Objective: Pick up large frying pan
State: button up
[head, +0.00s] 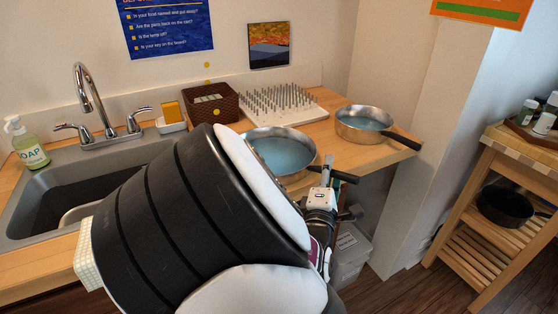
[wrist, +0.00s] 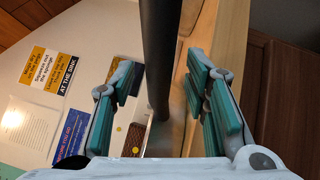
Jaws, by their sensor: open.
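The large frying pan (head: 284,152), steel with a blue-grey inside, sits at the front edge of the wooden counter, partly hidden by my arm. Its black handle (head: 343,177) sticks out to the right past the counter edge. My gripper (head: 327,174) is at that handle. In the wrist view, the dark handle (wrist: 158,50) runs between the two open teal fingers of my gripper (wrist: 163,85), with a gap visible on each side. A smaller pan (head: 364,123) of the same kind stands farther right on the counter.
A pegged drying rack (head: 283,103) and a brown basket (head: 210,101) stand behind the pan. The sink (head: 60,190) is at left. A wooden cart (head: 500,225) with a dark pan (head: 505,205) stands at right. A grey bin (head: 350,255) is below the counter.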

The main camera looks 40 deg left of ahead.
grip_shut()
jog(key=shift+r, duration=0.1)
jog(key=shift+r, duration=0.15)
jog(key=shift+r+p, duration=1.8)
jog(key=s+d+r+p, duration=0.1)
jog(key=s+d+p, duration=0.8)
jog(key=s, duration=0.3)
jog(key=shift+s+d, duration=0.2)
jog(key=shift+d, duration=0.3)
